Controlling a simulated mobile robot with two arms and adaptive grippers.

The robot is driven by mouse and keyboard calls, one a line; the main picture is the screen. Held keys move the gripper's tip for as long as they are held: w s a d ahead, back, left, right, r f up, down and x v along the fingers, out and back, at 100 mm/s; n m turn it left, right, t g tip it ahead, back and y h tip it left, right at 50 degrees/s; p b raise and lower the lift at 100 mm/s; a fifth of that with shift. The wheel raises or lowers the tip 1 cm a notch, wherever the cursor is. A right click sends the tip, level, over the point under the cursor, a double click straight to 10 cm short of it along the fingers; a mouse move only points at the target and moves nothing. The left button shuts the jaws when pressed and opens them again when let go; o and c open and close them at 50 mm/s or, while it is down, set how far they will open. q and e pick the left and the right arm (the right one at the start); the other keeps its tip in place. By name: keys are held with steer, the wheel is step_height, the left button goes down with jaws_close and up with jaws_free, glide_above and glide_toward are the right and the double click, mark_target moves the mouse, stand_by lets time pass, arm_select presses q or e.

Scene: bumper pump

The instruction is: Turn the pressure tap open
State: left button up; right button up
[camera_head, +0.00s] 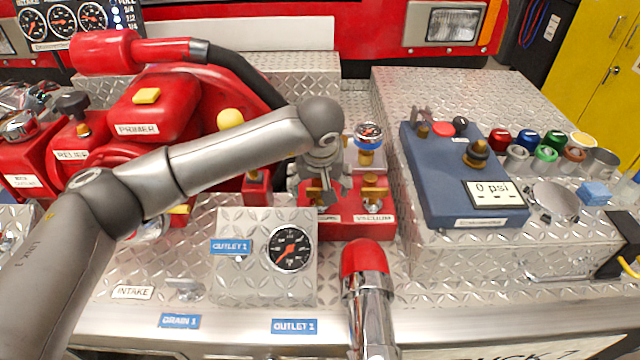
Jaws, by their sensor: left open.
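My left arm reaches in from the left, and my left gripper (327,190) points down over the left part of a red block (356,232) in the middle. The gripper is open. A label (327,218) on the block's left front is partly covered and hard to read. The pressure tap is mostly hidden behind the gripper, with some brass showing by the fingers. I cannot tell whether the fingers touch it. The vacuum tap (375,192) is brass and stands just right of the gripper, above the VACUUM label (374,218). My right gripper is not in view.
A round gauge (368,135) stands behind the vacuum tap. A blue control box (450,180) reading 0 psi is to the right. A red-capped chrome pipe (366,265) rises in front. The OUTLET 1 gauge (290,248) is front left. A black hose (250,75) runs behind the arm.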

arm_select(q)
steer(key=shift+x, duration=1.2)
steer(key=c, duration=1)
steer(key=shift+d+f+n+b, duration=0.1)
steer(key=shift+n+b, duration=0.2)
steer(key=shift+b, duration=0.15)
steer(key=shift+n+y+b, duration=0.5)
steer(key=shift+n+b, duration=0.35)
steer(key=shift+n, duration=0.05)
steer(key=shift+n+y+b, duration=0.4)
steer(key=shift+n+b, duration=0.05)
steer(key=shift+n, duration=0.65)
